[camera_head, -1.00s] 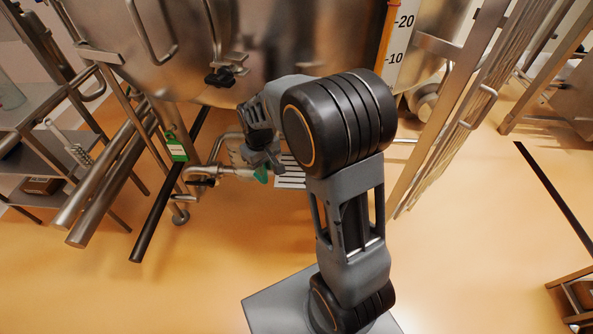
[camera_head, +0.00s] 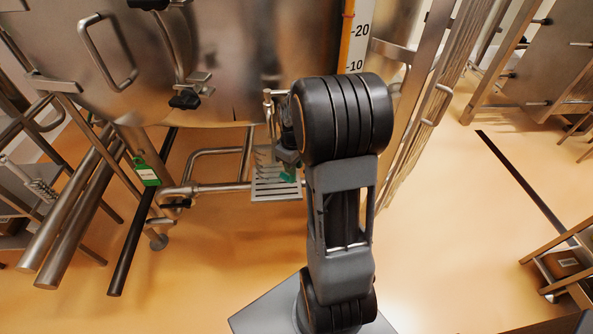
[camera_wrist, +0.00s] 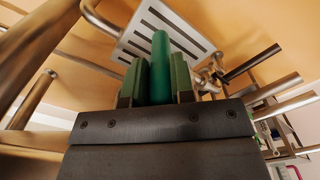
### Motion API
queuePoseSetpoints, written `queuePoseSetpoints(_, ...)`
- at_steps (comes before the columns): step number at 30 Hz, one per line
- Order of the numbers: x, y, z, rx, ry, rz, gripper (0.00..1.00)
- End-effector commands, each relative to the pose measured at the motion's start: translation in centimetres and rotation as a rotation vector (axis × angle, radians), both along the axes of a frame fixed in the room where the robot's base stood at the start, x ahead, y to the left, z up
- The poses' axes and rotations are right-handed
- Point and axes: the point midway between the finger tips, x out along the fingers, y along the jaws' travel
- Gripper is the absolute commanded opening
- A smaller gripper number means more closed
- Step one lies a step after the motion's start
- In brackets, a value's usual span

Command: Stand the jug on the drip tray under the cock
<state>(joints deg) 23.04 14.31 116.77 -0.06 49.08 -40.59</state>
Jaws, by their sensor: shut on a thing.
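My gripper (camera_head: 287,166) is shut on an upright teal-green bar, which I take for the jug's handle (camera_wrist: 160,68); green finger pads press it from both sides in the wrist view. The jug's body is hard to make out and mostly hidden by my arm. The slotted steel drip tray (camera_head: 262,192) lies under and just behind my gripper; it also shows beyond the fingers in the wrist view (camera_wrist: 130,45). A steel fitting, likely the cock (camera_head: 268,103), hangs above the tray, partly behind my arm. Whether the jug touches the tray I cannot tell.
The big steel hopper (camera_head: 225,60) fills the back. Pipes (camera_head: 205,189) run left of the tray, with a green tag (camera_head: 146,172) on the frame. A ladder-like frame (camera_head: 418,120) stands close on the right. The orange floor in front is free.

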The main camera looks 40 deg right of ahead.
Motion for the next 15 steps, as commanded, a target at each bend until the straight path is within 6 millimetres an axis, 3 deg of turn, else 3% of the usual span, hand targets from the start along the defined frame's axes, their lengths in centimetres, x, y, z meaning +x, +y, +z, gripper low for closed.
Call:
queuePoseSetpoints(3, -0.3, -1.1, -0.2, 0.001, 0.001, -0.002, 0.0)
queuePoseSetpoints(9, -0.2, -0.9, -2.9, 0.001, 0.001, 0.0, 0.0)
queuePoseSetpoints(15, -0.2, -0.9, -3.5, 0.0, -0.002, -0.001, 0.0)
